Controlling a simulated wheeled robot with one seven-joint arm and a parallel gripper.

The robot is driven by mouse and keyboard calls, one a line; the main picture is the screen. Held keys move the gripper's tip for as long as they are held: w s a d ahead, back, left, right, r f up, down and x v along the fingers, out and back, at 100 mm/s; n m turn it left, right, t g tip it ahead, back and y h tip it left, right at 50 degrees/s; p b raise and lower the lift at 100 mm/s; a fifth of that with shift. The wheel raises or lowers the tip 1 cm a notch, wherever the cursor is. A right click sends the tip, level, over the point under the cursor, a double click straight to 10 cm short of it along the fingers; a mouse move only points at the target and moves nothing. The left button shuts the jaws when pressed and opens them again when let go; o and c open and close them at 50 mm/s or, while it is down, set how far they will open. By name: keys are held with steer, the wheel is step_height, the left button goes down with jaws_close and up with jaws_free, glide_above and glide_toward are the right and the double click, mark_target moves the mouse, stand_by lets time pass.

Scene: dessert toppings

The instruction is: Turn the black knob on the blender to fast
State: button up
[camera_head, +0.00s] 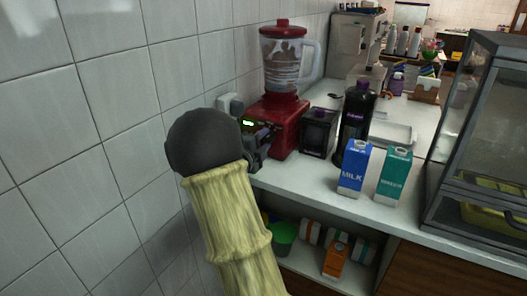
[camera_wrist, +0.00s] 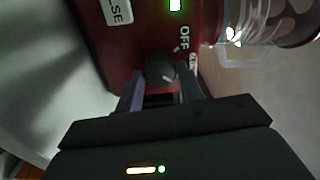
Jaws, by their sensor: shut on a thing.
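The red blender (camera_head: 287,120) stands at the counter's left end against the tiled wall, its clear jug (camera_head: 284,62) on top holding brown contents. In the wrist view, the round black knob (camera_wrist: 160,68) is on the red base (camera_wrist: 118,48). My gripper (camera_wrist: 160,82) has a finger on each side of the knob and is shut on it. In the head view, my gripper (camera_head: 262,138) is at the blender's front left and the knob is hidden.
A black grinder-like box (camera_head: 318,132), a dark bottle (camera_head: 356,120), a blue milk carton (camera_head: 354,168) and a green carton (camera_head: 393,176) stand right of the blender. A glass display case (camera_head: 485,130) is at far right. A wall socket (camera_head: 229,104) is behind my gripper.

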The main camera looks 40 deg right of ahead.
steer(key=shift+s+f, duration=0.1)
stand_by(0.3)
steer(key=shift+m, duration=0.3)
steer(key=o, duration=1)
steer(key=v, duration=1.7)
steer(key=shift+a, duration=0.2)
